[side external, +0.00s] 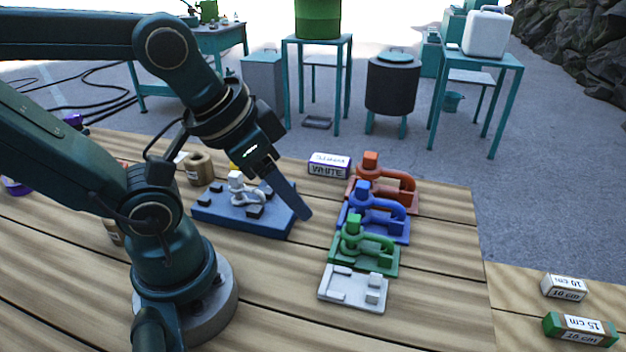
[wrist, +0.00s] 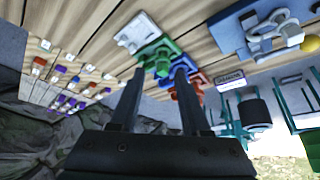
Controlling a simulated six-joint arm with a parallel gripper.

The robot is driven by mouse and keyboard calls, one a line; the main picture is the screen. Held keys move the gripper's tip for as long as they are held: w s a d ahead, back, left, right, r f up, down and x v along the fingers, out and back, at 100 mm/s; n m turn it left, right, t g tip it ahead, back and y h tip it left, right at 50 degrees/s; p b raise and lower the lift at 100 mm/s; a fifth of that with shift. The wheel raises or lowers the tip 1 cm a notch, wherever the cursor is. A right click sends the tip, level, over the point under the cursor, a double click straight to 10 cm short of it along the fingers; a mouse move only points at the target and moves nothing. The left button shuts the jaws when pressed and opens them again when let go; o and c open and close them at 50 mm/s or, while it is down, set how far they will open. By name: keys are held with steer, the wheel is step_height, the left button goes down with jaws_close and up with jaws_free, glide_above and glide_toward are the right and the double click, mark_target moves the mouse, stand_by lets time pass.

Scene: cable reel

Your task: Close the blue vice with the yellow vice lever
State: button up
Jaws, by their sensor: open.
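The blue vice (side external: 218,215) is a flat blue block on the wooden table, and it also shows at the top right of the wrist view (wrist: 228,36). A white looped part (side external: 238,184) stands on it among dark jaw pieces. The yellow vice lever (side external: 232,166) shows only as a small bit behind the white part; in the wrist view its yellow round end (wrist: 310,43) is clear at the right edge. My gripper (side external: 303,213) points down over the vice's right end in the side view, its lever well apart from the fingers. The fingers are open and empty.
Orange (side external: 403,182), blue (side external: 388,226) and green (side external: 375,258) looped parts stand in a row on the right, with an empty white base (side external: 342,287) in front. A box marked white (side external: 329,165) lies behind. Table between this row and my base is clear.

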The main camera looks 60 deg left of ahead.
steer(key=o, duration=0.3)
steer(key=shift+o, duration=0.4)
steer(key=shift+n, duration=0.5)
steer(key=w+a+r+n+g+y, duration=0.1)
steer(key=w+a+n+g+y, duration=0.4)
steer(key=a+n, duration=0.75)
steer(key=s+a+f+n+g, duration=0.1)
steer(key=a+f+n, duration=0.1)
steer(key=a, duration=0.2)
steer(key=s+a+f+n+g, duration=0.1)
steer(key=a+f+n, duration=0.1)
steer(key=a, duration=0.3)
steer(key=s+a+f+n+g+h, duration=0.1)
steer(key=a+f+n, duration=0.1)
steer(key=a, duration=0.3)
steer(key=shift+f+g, duration=0.3)
steer(key=shift+f, duration=0.45)
steer(key=shift+x, duration=2.55)
steer(key=shift+a, duration=0.1)
